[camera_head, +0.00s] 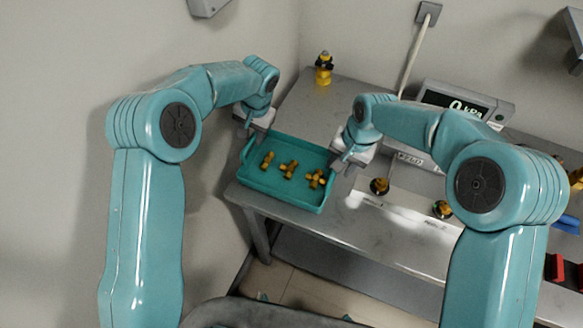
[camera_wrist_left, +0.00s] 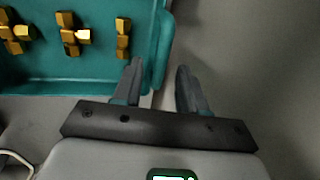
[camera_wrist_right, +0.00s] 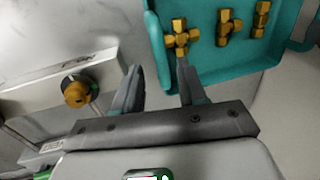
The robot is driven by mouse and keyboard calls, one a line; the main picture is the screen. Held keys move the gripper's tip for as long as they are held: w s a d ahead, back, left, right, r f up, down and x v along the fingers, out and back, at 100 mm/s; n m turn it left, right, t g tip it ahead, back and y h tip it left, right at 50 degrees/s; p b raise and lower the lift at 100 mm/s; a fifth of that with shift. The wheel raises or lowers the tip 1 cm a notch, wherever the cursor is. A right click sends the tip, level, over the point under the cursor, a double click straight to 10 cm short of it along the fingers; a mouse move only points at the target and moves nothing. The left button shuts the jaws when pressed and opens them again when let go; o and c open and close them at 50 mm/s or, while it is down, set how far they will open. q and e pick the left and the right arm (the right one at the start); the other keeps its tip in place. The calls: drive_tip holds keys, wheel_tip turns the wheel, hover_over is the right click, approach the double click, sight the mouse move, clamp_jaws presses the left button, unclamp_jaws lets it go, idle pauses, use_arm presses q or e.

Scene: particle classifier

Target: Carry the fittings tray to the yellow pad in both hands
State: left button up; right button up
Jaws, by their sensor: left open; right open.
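The fittings tray (camera_head: 279,196) is a teal open tray on the near left part of the grey bench, with three brass fittings in it. My left gripper (camera_head: 247,132) is open at the tray's left end. In the left wrist view its fingers (camera_wrist_left: 158,72) point to either side of the tray's end wall (camera_wrist_left: 158,48). My right gripper (camera_head: 346,162) is open at the tray's right end. In the right wrist view its fingers (camera_wrist_right: 160,70) are on either side of the line of that end wall (camera_wrist_right: 153,38). I cannot tell whether either touches. No yellow pad is visible.
The grey bench (camera_head: 305,112) has free room behind the tray. A wall is close on the left.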

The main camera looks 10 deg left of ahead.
sight(250, 141)
use_arm(q)
drive_tip(key=f, duration=0.1)
drive_tip(key=a+f, duration=0.1)
drive_tip(key=f, duration=0.1)
drive_tip(key=shift+s+f, duration=0.2)
use_arm(e)
drive_tip(key=f, duration=0.1)
drive_tip(key=a+f, duration=0.1)
drive_tip(key=f, duration=0.1)
drive_tip(key=shift+s+f, duration=0.15)
use_arm(q)
drive_tip(key=shift+w+f, duration=0.2)
drive_tip(key=shift+f, duration=0.3)
use_arm(e)
drive_tip(key=shift+w+f, duration=0.2)
drive_tip(key=shift+f, duration=0.3)
use_arm(q)
drive_tip(key=shift+s+r, duration=0.1)
drive_tip(key=shift+s, duration=0.05)
use_arm(e)
drive_tip(key=shift+s+a+r, duration=0.1)
drive_tip(key=shift+s, duration=0.05)
use_arm(q)
clamp_jaws()
use_arm(e)
clamp_jaws()
